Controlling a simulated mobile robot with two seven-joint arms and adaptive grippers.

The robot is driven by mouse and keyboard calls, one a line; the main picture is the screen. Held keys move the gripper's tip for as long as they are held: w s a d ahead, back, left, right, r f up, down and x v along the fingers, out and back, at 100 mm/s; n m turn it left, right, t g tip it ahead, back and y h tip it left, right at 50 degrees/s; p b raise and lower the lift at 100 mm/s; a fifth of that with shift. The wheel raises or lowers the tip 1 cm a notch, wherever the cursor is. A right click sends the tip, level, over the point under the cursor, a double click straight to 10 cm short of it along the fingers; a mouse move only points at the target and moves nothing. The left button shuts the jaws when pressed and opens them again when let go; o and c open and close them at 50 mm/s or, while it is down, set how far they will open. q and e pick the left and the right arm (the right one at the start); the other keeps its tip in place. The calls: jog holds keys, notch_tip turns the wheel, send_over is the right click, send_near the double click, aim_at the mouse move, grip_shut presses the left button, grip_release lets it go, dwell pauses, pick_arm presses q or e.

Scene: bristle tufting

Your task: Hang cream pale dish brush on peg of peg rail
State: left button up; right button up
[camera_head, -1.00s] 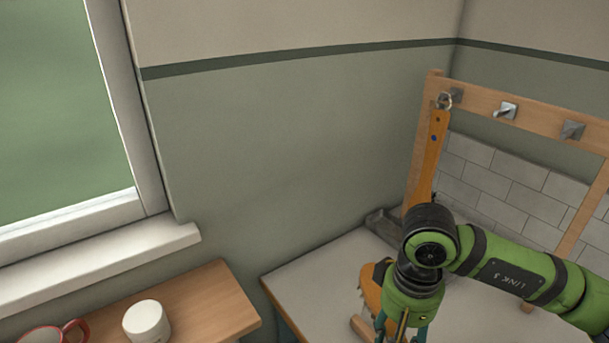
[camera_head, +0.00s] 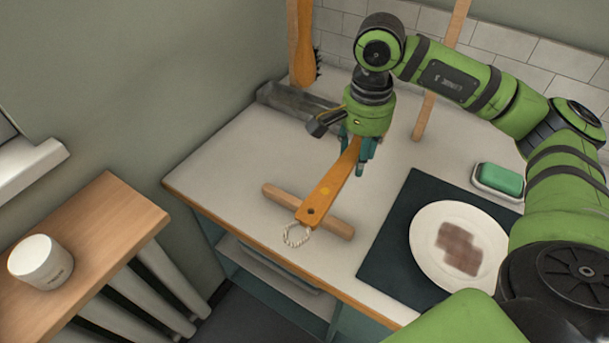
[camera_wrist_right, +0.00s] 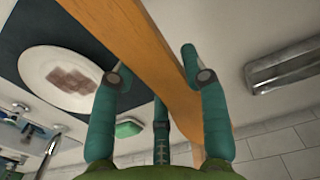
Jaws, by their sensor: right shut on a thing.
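My right gripper (camera_head: 362,158) is shut on the handle of an orange-brown wooden dish brush (camera_head: 328,192). The handle slants down and left from the fingers, its holed end and white cord loop (camera_head: 297,235) towards the front edge of the counter. The brush head and its bristles are hidden behind the gripper. My left gripper is not in view.
A wooden bar (camera_head: 275,195) lies on the counter (camera_head: 225,165) under the handle. Another brush (camera_head: 304,55) with dark bristles hangs at the back left. A grey trough (camera_head: 295,100), a plate (camera_head: 428,225) on a dark mat (camera_head: 385,255) and a green sponge (camera_head: 500,178) are nearby.

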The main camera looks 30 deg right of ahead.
jog(key=shift+w, duration=0.1)
jog(key=p, duration=0.2)
send_over(312, 172)
notch_tip(312, 172, down, 7)
jog(key=shift+r, duration=0.1)
jog(key=shift+w, duration=0.1)
notch_tip(312, 172, down, 4)
jog(key=shift+r+p, duration=0.15)
jog(key=shift+p, duration=0.55)
jog(key=shift+f+b, duration=0.3)
jog(key=o, duration=1.3)
jog(key=shift+r, duration=0.1)
jog(key=shift+o, duration=0.2)
